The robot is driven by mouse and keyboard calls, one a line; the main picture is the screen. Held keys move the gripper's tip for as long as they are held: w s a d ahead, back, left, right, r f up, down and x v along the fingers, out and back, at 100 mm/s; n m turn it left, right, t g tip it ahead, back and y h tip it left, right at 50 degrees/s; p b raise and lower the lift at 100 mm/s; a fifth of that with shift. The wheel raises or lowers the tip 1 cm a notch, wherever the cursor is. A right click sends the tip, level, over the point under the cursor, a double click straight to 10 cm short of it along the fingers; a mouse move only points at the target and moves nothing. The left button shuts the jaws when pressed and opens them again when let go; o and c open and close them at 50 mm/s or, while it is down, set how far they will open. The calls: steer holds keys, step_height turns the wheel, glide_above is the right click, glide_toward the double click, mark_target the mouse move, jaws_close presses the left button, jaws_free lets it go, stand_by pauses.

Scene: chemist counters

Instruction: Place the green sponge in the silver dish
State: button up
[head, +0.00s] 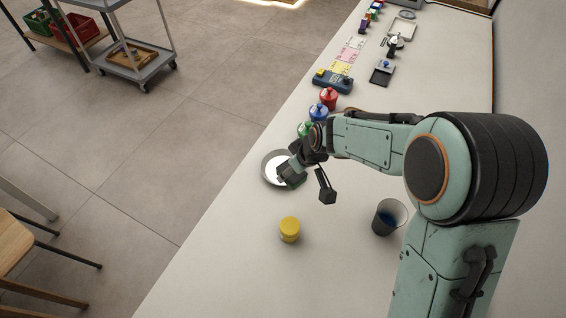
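The silver dish (265,173) is round with a pale inside and sits on the counter left of my arm. My gripper (308,186) is beside and partly over the dish's right side. Its two dark fingertips stand wide apart, one overlapping the dish in the picture and the other to its right. I see nothing held between them. I cannot make out a green sponge; my arm and gripper hide part of the counter.
A yellow cylinder (290,230) stands in front of the gripper. A dark cup with blue inside (388,218) stands to the right. Green (304,129), blue (318,112) and red (328,97) containers stand behind. The counter's left edge is close to the dish.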

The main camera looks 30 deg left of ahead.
steer(key=w+a+f, duration=0.4)
steer(key=w+f, duration=0.1)
steer(key=w+a+f, duration=0.2)
steer(key=f, duration=0.1)
steer(key=shift+w+a+f, duration=0.1)
steer(key=shift+w, duration=0.3)
steer(key=shift+f, duration=1.55)
steer(key=shift+f, duration=0.1)
steer(key=o, duration=0.9)
steer(key=shift+o, duration=0.2)
